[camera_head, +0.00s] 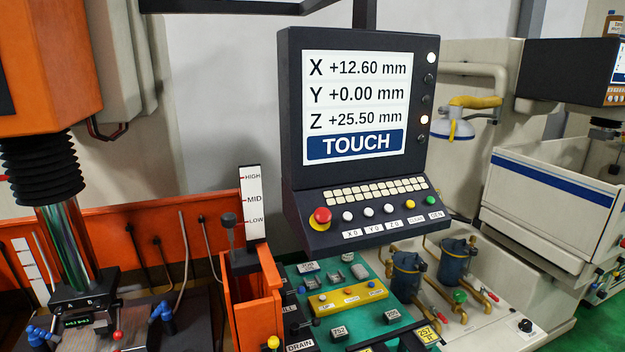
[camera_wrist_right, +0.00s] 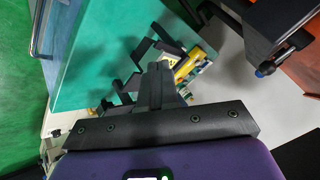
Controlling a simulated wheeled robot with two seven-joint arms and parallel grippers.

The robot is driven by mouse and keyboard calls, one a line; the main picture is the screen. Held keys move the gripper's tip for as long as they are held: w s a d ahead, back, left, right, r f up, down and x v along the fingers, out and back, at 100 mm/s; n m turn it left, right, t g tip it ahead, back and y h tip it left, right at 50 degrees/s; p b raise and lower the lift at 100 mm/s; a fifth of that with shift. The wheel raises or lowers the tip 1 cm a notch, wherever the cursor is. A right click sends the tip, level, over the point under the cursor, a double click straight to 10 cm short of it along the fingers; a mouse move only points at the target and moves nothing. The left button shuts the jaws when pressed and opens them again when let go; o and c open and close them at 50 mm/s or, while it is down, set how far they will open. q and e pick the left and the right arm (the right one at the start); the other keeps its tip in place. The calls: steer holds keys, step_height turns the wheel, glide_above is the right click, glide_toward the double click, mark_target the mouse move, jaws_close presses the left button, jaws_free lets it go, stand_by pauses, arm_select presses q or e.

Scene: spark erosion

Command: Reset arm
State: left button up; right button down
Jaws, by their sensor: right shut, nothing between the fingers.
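My right gripper (camera_wrist_right: 160,82) shows in the right wrist view, with its dark fingers together and nothing between them. Its black crossbar and purple wrist housing fill the lower part of that view. The fingers appear in front of a teal surface (camera_wrist_right: 100,60) with several dark and yellow items on it; the distance to them is hard to tell. Neither of my arms can be made out in the head view, and my left gripper shows in no view.
The head view shows a control panel (camera_head: 362,100) reading TOUCH, with a red stop button (camera_head: 320,218) below. An orange tank (camera_head: 258,312) stands left of a teal bench top (camera_head: 292,272) with small labelled parts. Blue filter housings (camera_head: 407,276) with brass pipes stand right of it.

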steer(key=s+a+f+g+b, duration=0.3)
steer(key=s+f, duration=1)
steer(key=f, duration=0.2)
steer(key=s+a+f+n+g+b, duration=0.1)
steer(key=s+a+f+g+b, duration=0.2)
steer(key=s+f, duration=1)
step_height(320, 180, down, 3)
steer(key=shift+r+n+g+y, duration=0.1)
steer(key=shift+n+g+y, duration=0.2)
steer(key=shift+g+y, duration=0.15)
